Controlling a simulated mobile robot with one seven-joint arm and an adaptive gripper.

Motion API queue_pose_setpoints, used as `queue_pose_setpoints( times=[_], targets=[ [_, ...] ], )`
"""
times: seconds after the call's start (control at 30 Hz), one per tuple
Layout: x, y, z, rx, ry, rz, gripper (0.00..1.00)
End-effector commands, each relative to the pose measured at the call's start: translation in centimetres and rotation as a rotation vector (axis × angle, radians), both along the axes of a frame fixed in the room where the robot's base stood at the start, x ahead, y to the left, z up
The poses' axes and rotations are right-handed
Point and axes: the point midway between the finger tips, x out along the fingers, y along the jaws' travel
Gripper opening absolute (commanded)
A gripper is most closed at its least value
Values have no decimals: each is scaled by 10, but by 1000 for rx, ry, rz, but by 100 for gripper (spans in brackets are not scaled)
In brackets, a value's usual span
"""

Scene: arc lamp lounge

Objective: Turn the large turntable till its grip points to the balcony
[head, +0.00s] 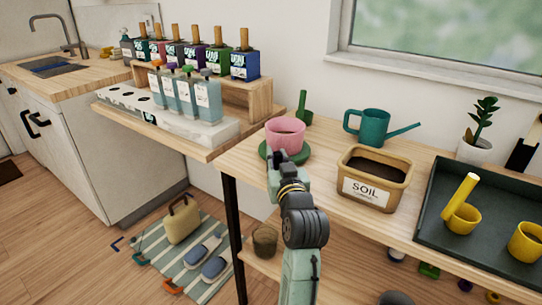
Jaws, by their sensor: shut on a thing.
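The large turntable (304,157) looks like a low green disc on the wooden bench, near its left end. A pink pot (286,134) stands on it. My gripper (272,161) is at the disc's near left edge, in front of the pot, and is shut on the turntable there. The wrist and fingers cover the near part of the disc, so the held part, its grip and where it points are hidden. I cannot make out a balcony; a window (450,30) shows at the top right.
A green upright thing (303,108) stands behind the pot. A soil box (374,178) is close on the right, with a teal watering can (374,126) behind. A dark tray (440,215) with yellow pots lies farther right. A bottle shelf (185,125) stands left.

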Motion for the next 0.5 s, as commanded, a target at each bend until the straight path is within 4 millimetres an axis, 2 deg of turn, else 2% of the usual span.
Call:
queue_pose_setpoints(
  times=[0.03,0.1,0.13,0.43,0.5],
  targets=[
    [1,-8,1,-2,-3,-19,0],
    [1,-9,1,-2,-4,-21,0],
    [1,-9,1,-2,-4,-22,20],
    [1,-6,1,-1,-3,-14,40],
    [1,-5,1,-1,-3,-12,40]
  ],
)
